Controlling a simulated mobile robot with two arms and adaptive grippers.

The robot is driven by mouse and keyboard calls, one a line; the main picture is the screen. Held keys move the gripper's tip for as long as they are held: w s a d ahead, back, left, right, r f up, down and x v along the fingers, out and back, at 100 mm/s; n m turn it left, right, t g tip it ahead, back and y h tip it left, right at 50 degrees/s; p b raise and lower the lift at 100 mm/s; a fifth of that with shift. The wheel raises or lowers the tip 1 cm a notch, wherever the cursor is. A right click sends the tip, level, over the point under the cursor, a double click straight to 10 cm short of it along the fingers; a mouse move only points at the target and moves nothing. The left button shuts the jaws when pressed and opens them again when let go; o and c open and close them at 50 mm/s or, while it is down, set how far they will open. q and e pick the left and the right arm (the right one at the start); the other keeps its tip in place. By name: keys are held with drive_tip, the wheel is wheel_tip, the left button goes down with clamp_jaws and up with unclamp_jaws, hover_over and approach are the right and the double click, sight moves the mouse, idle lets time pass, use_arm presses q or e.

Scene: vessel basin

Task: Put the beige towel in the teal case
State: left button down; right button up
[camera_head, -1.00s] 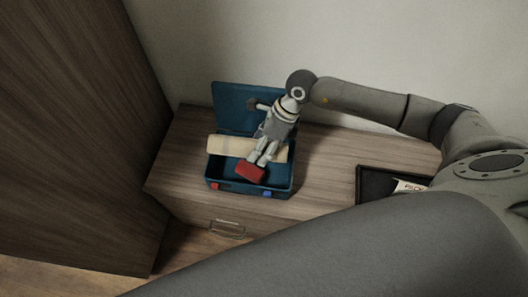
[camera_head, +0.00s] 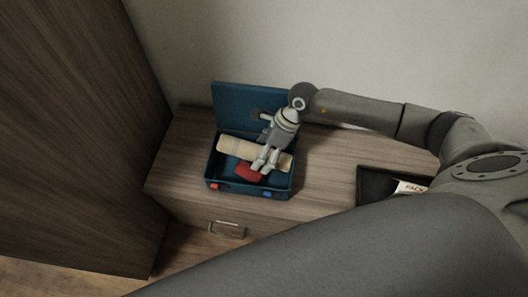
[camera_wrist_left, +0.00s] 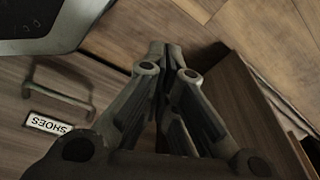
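The teal case (camera_head: 225,187) stands on the cabinet top with its lid raised at the back. The beige towel (camera_head: 237,150) is a long roll lying across the inside of the case, slightly tilted down to the right. My right gripper (camera_head: 263,167) points down into the case, its fingers in front of the towel's right part. Whether it grips anything is unclear. A red object (camera_head: 246,170) lies in the case just left of the fingertips. My left gripper (camera_wrist_left: 165,50) shows only in the left wrist view, with its fingertips together and nothing visible between them.
The wooden cabinet top (camera_head: 325,160) is clear between the case and a black tray (camera_head: 370,185) holding a labelled item. A tall dark wood panel (camera_head: 80,120) stands at the left. A drawer handle (camera_head: 228,230) is below. The left wrist view shows a "SHOES" label (camera_wrist_left: 50,124).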

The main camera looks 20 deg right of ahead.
use_arm(q)
drive_tip(key=shift+w+r, duration=0.1)
drive_tip(key=shift+w, duration=0.1)
use_arm(e)
drive_tip(key=shift+r, duration=0.1)
drive_tip(key=v, duration=0.6)
drive_tip(key=shift+d+r+p, duration=0.1)
drive_tip(key=shift+p, duration=0.25)
drive_tip(key=shift+d+r, duration=0.25)
drive_tip(key=shift+r, duration=0.3)
use_arm(q)
drive_tip(key=shift+s+f, duration=0.7)
drive_tip(key=shift+f, duration=0.2)
